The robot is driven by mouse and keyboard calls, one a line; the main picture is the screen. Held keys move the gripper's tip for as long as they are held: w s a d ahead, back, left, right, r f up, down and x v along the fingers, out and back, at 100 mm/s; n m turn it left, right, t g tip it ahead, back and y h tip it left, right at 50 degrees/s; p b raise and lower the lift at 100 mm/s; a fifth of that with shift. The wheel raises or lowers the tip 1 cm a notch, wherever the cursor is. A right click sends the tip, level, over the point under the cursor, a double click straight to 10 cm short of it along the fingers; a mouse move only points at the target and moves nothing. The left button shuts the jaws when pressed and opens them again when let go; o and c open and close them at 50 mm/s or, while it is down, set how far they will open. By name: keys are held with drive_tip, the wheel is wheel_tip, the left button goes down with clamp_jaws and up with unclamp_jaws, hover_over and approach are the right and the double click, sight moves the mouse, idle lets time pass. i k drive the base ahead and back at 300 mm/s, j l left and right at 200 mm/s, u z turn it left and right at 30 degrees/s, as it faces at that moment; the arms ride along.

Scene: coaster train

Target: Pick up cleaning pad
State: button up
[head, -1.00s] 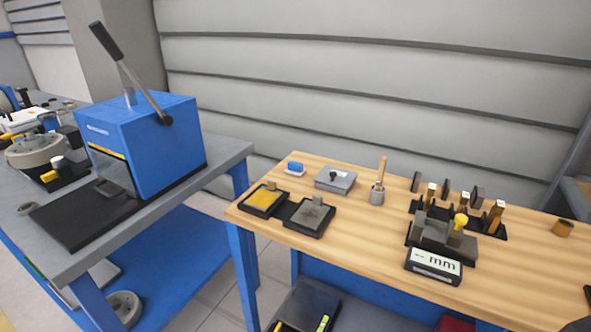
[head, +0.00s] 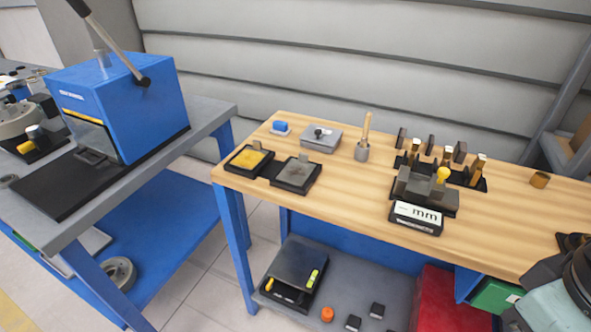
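Several pad-like items lie at the left end of the wooden tabletop (head: 340,210). A yellow pad (head: 248,159) sits in a black tray, and a grey pad (head: 296,172) sits in a second black tray right beside it. Each has a small upright grip at its back edge. I cannot tell for sure which of these is the cleaning pad. Part of my arm shows at the lower right corner, well away from them; my gripper's fingers are not visible.
A grey lidded box (head: 321,139), a cup with a wooden-handled tool (head: 362,150), a black tool rack and an "mm" gauge (head: 416,217) stand on the table. A blue lever press (head: 118,105) stands on the left bench. The front left tabletop is clear.

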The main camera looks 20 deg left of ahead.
sight(279, 128)
drive_tip(key=u, duration=0.85)
drive_tip(key=i+j+u, duration=0.7)
drive_tip(key=i+u, duration=0.15)
drive_tip(key=i+j, duration=0.15)
drive_tip(key=i, duration=0.65)
